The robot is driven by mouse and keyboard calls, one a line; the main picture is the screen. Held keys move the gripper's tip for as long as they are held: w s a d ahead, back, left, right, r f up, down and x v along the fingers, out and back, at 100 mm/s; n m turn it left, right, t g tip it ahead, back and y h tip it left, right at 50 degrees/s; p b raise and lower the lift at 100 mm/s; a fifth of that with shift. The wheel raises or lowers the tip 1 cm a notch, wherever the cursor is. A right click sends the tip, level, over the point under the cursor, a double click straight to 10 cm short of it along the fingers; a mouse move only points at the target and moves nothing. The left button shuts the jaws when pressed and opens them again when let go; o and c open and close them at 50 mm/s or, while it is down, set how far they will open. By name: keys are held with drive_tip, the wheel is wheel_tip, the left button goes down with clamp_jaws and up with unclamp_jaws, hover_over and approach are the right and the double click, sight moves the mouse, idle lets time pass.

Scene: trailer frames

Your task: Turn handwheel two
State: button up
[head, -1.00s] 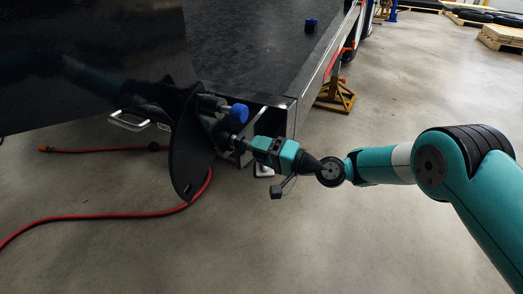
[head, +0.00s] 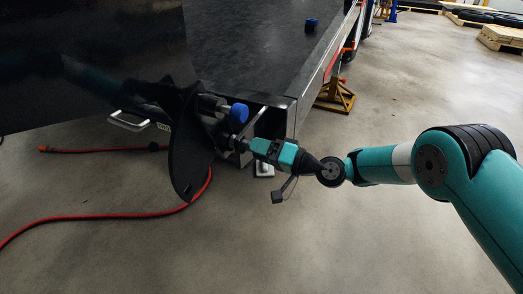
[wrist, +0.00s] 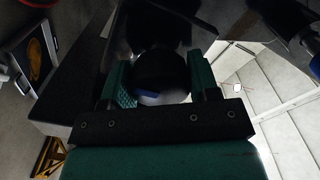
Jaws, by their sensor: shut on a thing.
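My gripper (head: 240,146) reaches in from the right, at the corner of the dark trailer frame. In the wrist view its two green fingers (wrist: 157,82) are closed on a dark rounded part (wrist: 160,68), which I take to be the grip of the handwheel. A bit of blue (wrist: 148,94) shows below that part. In the head view a large black disc (head: 190,145) stands tilted just left of the fingers, and a blue knob (head: 239,113) sits just above them. The held part is mostly hidden in the head view. I cannot read a number on it.
The black trailer deck (head: 250,45) lies behind, with its metal edge (head: 318,80) running away. A white handle (head: 128,121) and a red hose (head: 100,217) are at left. A yellow stand (head: 337,97) stands behind right.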

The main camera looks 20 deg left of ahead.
drive_tip(key=o, duration=0.8)
drive_tip(key=shift+w+d, duration=0.1)
drive_tip(key=shift+d, duration=0.05)
drive_tip(key=shift+o, duration=0.5)
drive_tip(key=s+d+b, duration=0.1)
drive_tip(key=d+b, duration=0.8)
drive_tip(key=d, duration=0.8)
drive_tip(key=shift+s, duration=0.25)
drive_tip(key=shift+d, duration=0.1)
